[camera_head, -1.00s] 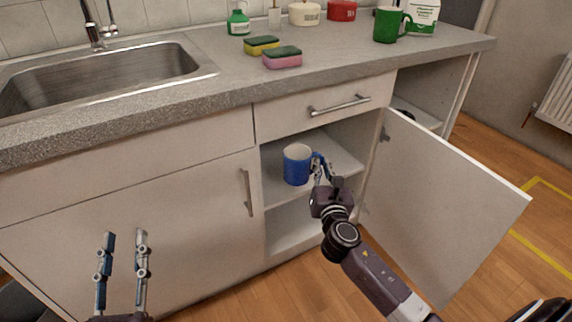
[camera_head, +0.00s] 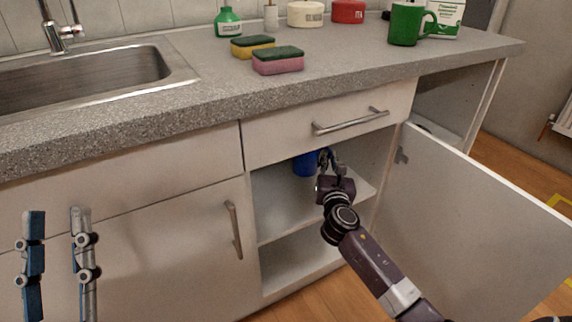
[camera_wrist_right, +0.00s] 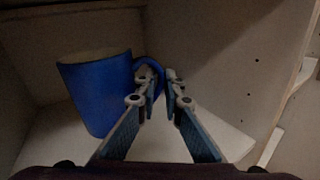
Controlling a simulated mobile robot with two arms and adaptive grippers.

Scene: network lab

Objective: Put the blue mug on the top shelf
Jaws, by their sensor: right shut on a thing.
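The blue mug (camera_head: 305,164) is inside the open cabinet, above the top shelf (camera_head: 285,205), partly hidden by the cabinet's front rail and my gripper. My right gripper (camera_head: 327,158) reaches into the cabinet from the front. In the right wrist view the mug (camera_wrist_right: 98,92) is upright or slightly tilted, and my right gripper (camera_wrist_right: 160,82) is shut on its handle. I cannot tell if the mug's base touches the shelf. My left gripper (camera_head: 55,215) is open and empty, in front of the closed left cabinet door.
The cabinet door (camera_head: 470,215) stands open to the right of my right arm. A drawer (camera_head: 330,125) is shut above the opening. Sponges (camera_head: 278,60), a green mug (camera_head: 407,24) and a soap bottle (camera_head: 228,22) stand on the counter. The shelf's front is clear.

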